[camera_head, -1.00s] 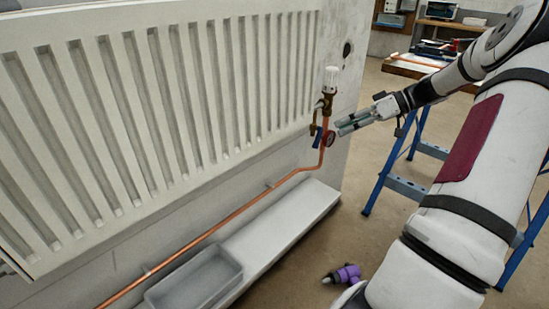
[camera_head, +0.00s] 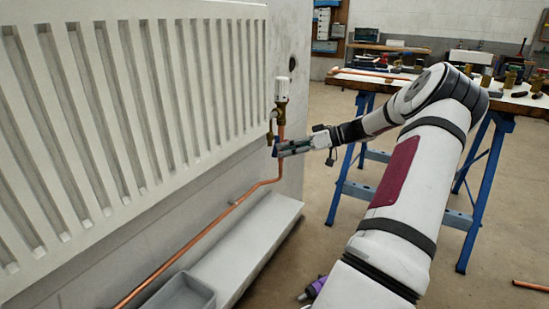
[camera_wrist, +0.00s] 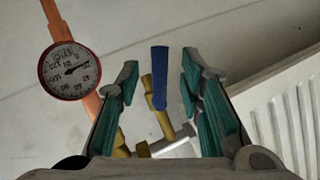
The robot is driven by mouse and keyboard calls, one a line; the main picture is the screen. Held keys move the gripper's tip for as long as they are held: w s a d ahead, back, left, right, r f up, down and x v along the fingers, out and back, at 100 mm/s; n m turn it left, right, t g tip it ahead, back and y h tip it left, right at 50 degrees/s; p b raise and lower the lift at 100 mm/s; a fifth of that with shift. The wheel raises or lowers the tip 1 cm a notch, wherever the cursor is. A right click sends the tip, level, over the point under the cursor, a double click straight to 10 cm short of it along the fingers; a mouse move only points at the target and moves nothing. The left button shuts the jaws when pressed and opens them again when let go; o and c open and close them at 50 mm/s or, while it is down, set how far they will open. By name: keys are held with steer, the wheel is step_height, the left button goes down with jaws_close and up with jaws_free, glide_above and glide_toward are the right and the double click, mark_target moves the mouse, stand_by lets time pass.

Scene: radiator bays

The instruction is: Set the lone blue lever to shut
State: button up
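The blue lever (camera_wrist: 160,78) stands upright in the wrist view, on a brass valve body (camera_wrist: 160,118). It lies between the two green-padded fingers of my gripper (camera_wrist: 159,72), with a gap on each side. The fingers are open; I see no contact. In the head view, my gripper (camera_head: 284,149) is at the pipe below the white-capped radiator valve (camera_head: 281,92), and only a small bit of blue (camera_head: 275,151) shows at its tips.
A round dial gauge (camera_wrist: 70,70) on the copper pipe (camera_wrist: 72,24) is close to the left finger. The white radiator (camera_head: 130,110) is beside the valve. A grey tray (camera_head: 180,293) sits below. A blue-legged workbench (camera_head: 345,190) stands behind my arm.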

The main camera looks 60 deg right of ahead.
mark_target(275, 152)
steer(key=shift+b+x, duration=0.55)
steer(key=shift+x, duration=1.7)
jaws_close()
